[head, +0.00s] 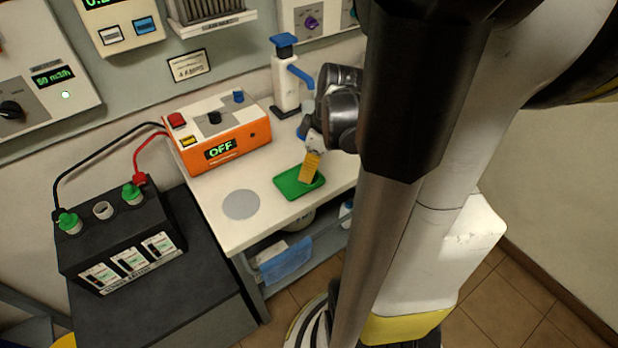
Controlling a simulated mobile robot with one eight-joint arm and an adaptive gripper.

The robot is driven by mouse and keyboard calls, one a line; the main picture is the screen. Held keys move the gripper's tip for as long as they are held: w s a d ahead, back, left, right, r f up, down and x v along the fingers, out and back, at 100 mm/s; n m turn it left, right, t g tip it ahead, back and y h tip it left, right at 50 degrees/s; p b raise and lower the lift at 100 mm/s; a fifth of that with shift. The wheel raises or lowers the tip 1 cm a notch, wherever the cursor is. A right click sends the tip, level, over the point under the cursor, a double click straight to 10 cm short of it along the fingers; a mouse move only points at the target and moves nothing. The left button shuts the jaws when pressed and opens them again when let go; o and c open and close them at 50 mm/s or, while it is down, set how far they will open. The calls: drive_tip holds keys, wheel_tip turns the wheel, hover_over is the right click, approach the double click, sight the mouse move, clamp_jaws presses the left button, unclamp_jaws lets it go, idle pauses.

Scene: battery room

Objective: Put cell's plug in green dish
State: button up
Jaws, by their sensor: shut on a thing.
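The black battery (122,245) stands at the left. Green plugs (133,193) sit on its left and right cells, while the middle cell (103,210) shows an open pale collar with no plug. The green dish (291,184) lies on the white bench. My gripper (309,180), with a ribbed orange finger, points down over the right part of the dish. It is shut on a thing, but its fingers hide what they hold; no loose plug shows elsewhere. I cannot tell whether the held thing touches the dish.
An orange charger (215,135) reading OFF stands behind the dish, with red and black leads to the battery. A white pump bottle (287,85) with a blue top is near my gripper. A grey disc (241,204) lies left of the dish; the bench front is clear.

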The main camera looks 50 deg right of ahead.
drive_tip(key=shift+n, duration=0.6)
drive_tip(key=s+d, duration=0.1)
drive_tip(key=s, duration=0.1)
drive_tip(key=s+d+r, duration=0.1)
drive_tip(key=s, duration=0.1)
drive_tip(key=shift+d+r, duration=0.15)
drive_tip(key=shift+d, duration=0.05)
drive_tip(key=b, duration=0.5)
hover_over(296, 180)
drive_tip(key=f, duration=0.4)
drive_tip(key=s+f, duration=0.1)
drive_tip(key=f, duration=0.2)
drive_tip(key=shift+d, duration=0.2)
drive_tip(key=shift+f+b, duration=0.9)
drive_tip(key=shift+f, duration=1)
drive_tip(key=shift+f, duration=0.15)
drive_tip(key=o, duration=0.8)
